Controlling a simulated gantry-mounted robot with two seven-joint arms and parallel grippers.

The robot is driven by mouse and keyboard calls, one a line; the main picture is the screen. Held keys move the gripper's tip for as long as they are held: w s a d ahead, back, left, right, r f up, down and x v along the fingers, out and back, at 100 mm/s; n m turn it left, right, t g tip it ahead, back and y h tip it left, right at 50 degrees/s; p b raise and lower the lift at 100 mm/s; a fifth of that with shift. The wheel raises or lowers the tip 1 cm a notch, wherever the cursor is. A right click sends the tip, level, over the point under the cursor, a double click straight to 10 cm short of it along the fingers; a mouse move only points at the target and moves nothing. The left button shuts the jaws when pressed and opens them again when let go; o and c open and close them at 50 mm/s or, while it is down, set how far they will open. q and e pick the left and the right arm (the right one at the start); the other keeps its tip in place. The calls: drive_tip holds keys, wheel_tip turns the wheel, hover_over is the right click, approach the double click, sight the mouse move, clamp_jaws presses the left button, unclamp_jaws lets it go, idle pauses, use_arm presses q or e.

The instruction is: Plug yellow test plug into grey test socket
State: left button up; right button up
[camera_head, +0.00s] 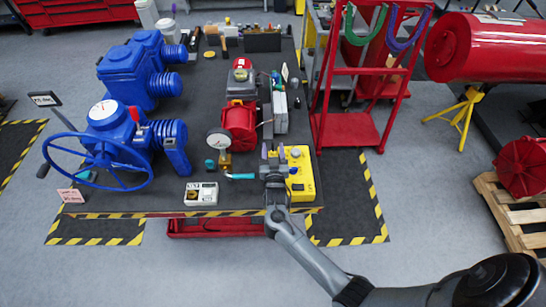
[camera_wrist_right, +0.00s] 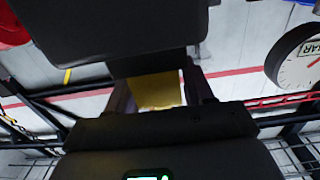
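My right gripper (camera_head: 272,158) is at the front of the bench, just left of a yellow box (camera_head: 301,178) with dark knobs on top. Its two purple-tipped fingers stand apart in the head view. In the right wrist view a yellow piece (camera_wrist_right: 155,91), perhaps the yellow test plug, shows between the fingers, with a thin light gap at its right. I cannot tell whether the fingers grip it. The grey test socket cannot be made out for sure; a grey box (camera_head: 280,112) stands behind the gripper. My left gripper is not in view.
A teal-handled valve (camera_head: 240,176) and a pressure gauge (camera_head: 219,139) stand left of the gripper. A red round housing (camera_head: 239,125) is behind. A white box (camera_head: 201,194) lies at the front edge. A blue actuator with handwheel (camera_head: 97,160) fills the left.

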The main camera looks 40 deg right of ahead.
drive_tip(key=c, duration=0.7)
drive_tip(key=shift+r, duration=0.15)
